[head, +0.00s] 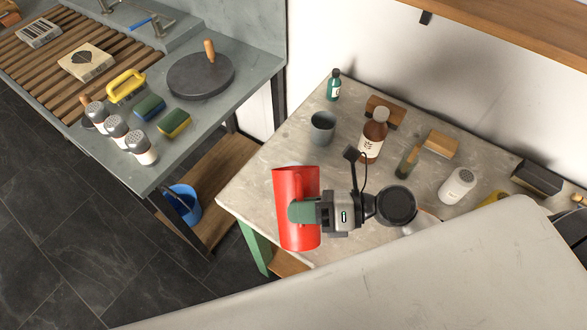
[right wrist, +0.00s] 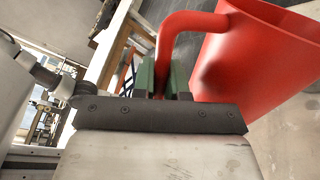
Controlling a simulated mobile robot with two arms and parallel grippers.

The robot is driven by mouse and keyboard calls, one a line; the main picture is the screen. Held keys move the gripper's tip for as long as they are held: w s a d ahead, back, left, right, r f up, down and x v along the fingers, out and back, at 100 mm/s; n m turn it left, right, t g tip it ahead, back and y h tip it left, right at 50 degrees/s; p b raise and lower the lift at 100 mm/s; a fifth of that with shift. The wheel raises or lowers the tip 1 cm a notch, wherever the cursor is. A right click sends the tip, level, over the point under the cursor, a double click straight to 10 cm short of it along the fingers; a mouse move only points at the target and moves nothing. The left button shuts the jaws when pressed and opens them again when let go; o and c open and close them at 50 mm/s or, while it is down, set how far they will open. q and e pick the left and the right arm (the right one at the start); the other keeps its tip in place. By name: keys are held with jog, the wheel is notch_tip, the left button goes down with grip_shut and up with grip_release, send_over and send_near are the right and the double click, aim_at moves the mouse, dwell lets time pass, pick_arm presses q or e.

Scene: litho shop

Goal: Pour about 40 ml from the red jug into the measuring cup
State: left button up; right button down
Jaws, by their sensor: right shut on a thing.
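The red jug (head: 296,235) is in my right gripper (head: 303,211), over the left front part of the stone-topped table in the head view. The right gripper is shut on the jug's handle, which shows clearly between the green finger pads in the right wrist view (right wrist: 183,28). I cannot see into the jug or tell its exact tilt. A plain grey cup (head: 323,131) stands upright on the table beyond the jug, apart from it; it looks like the measuring cup, but I see no markings. My left gripper is not in view.
A counter (head: 205,118) with sponges and shakers is at left, across a gap.

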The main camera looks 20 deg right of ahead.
aim_at(300, 198)
jog(key=shift+w+r, duration=0.1)
jog(key=shift+r, duration=0.25)
jog(key=shift+w+d+r+m+g+p, duration=0.15)
jog(key=shift+w+r+m+p, duration=0.35)
jog(key=shift+p, duration=1.2)
jog(key=shift+w+r+m+g+p, duration=0.25)
jog(key=shift+r+p, duration=0.35)
jog(key=shift+p, duration=1.05)
jog(key=shift+s+f, duration=0.1)
jog(key=shift+f, duration=0.05)
jog(key=shift+s, duration=0.2)
jog(key=shift+a, duration=0.2)
jog(key=shift+w+a+r+m+p, duration=0.1)
jog(key=shift+r+m+p, duration=0.2)
jog(key=shift+p, duration=0.35)
